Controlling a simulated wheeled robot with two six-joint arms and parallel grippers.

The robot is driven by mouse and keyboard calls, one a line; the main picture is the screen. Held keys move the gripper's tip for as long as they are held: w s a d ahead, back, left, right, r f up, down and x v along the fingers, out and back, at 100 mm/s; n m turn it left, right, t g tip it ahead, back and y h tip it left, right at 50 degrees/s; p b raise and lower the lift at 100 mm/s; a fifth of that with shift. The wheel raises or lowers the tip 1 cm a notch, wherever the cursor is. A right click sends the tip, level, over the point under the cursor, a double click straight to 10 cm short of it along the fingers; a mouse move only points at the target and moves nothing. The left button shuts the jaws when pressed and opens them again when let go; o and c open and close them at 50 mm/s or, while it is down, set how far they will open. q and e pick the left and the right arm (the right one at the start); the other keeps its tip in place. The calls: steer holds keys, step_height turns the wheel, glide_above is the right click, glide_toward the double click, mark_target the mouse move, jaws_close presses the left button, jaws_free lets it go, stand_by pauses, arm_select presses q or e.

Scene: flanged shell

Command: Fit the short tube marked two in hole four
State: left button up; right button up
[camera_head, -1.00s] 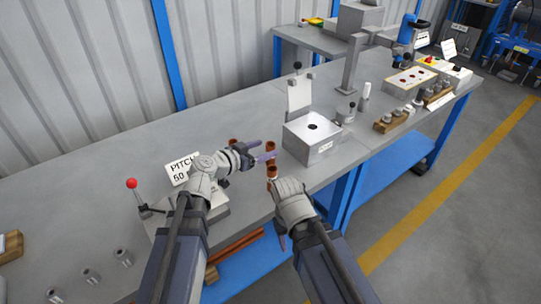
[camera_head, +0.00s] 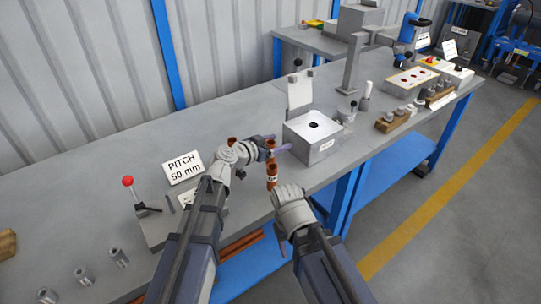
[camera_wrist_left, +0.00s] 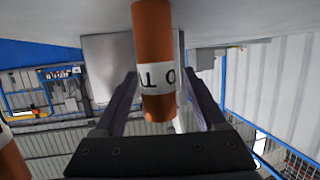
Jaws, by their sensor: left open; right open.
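In the head view a copper tube with a white label band (camera_head: 271,180) is upright at the bench's front edge, just below my left gripper (camera_head: 280,148). In the left wrist view a copper tube (camera_wrist_left: 153,40) lies between the two open fingers of my left gripper (camera_wrist_left: 158,95), with gaps at its sides. Its band shows only part of its lettering, an O and a T, so I cannot read its whole mark. My right gripper (camera_head: 282,238) is open, low in front of the bench edge, its fingers mostly hidden. Hole four cannot be made out.
Another copper tube (camera_head: 232,141) stands behind my left wrist, and one (camera_wrist_left: 10,155) shows at the wrist view's left edge. A grey block with a dark hole (camera_head: 313,140) stands close right of my left gripper. A red-knobbed lever (camera_head: 128,182) stands left.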

arm_select(q)
steer(key=shift+s, duration=0.1)
jaws_close()
stand_by(0.4)
